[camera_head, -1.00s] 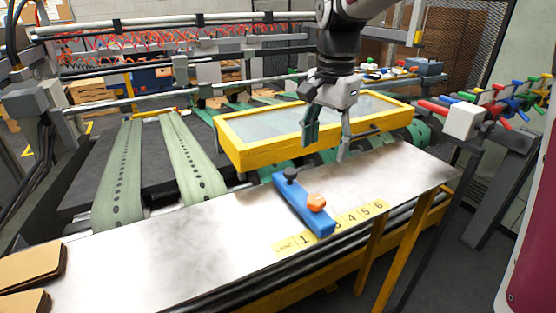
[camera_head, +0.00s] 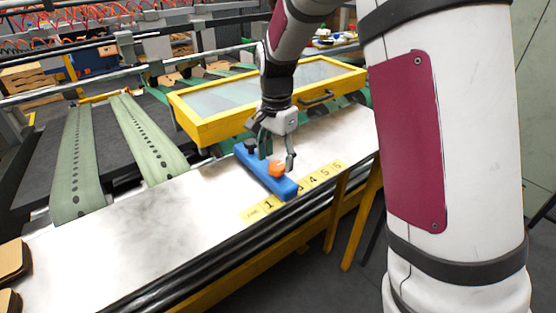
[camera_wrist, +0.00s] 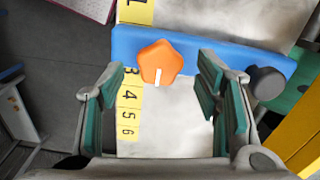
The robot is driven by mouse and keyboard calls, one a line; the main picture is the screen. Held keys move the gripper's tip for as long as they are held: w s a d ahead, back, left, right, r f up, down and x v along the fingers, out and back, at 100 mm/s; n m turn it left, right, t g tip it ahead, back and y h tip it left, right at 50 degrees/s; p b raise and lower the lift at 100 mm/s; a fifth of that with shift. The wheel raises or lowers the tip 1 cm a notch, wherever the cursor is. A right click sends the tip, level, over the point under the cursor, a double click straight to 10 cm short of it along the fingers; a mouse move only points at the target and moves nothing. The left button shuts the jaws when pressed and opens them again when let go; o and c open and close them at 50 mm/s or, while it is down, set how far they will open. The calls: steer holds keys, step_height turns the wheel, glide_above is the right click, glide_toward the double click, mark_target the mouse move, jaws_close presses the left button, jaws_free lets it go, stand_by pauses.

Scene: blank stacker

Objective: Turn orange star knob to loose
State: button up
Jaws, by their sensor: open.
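The orange star knob (camera_head: 276,170) sits on a blue bar (camera_head: 263,178) that lies across the metal shelf. In the wrist view the orange star knob (camera_wrist: 160,62) shows a white line on its face, pointing down in the picture, and the blue bar (camera_wrist: 215,50) runs beneath it. My gripper (camera_head: 277,163) is open, its fingers low over the bar near the knob. In the wrist view my gripper (camera_wrist: 160,90) has its teal-padded fingers wide apart, with the knob ahead between them and no visible contact. A dark round knob (camera_wrist: 267,83) is at the bar's other end.
A yellow number strip (camera_head: 320,177) runs along the shelf (camera_head: 150,220) under the bar. A yellow-framed panel (camera_head: 205,132) stands close behind the bar. Brown cardboard pieces (camera_head: 14,262) lie at the shelf's left end. My own arm fills the right side.

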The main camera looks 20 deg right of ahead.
steer(key=shift+f, duration=0.85)
steer(key=shift+c, duration=0.3)
steer(key=c, duration=1.1)
